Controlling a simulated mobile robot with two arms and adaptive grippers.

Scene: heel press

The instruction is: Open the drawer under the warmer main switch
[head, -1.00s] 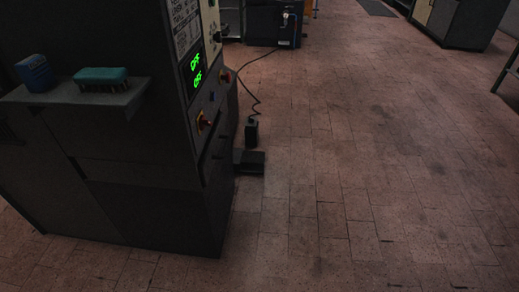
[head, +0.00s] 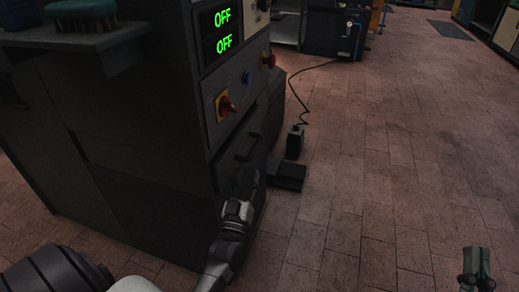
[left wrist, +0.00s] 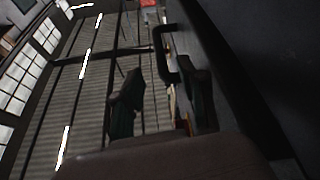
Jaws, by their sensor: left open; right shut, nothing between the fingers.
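The main switch (head: 226,105), a red knob on a yellow plate, is on the dark machine's front panel below two green OFF displays. The drawer (head: 229,163) is under it and looks shut, with a dark bar handle (head: 250,147). My left gripper (head: 246,178) is just below the handle, partly lost against the dark front. In the left wrist view my left gripper (left wrist: 165,90) is open, and the handle (left wrist: 162,55) shows just beyond its fingertips, roughly between them. Contact is not visible. My right gripper (head: 476,262) is low at the right, shut and empty, over the floor.
A side shelf (head: 75,42) with a teal brush (head: 82,8) juts from the machine's left. A black foot pedal (head: 287,173) and a small black box (head: 295,142) with a cable lie on the floor beside the machine. The tiled floor (head: 380,150) to the right is clear.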

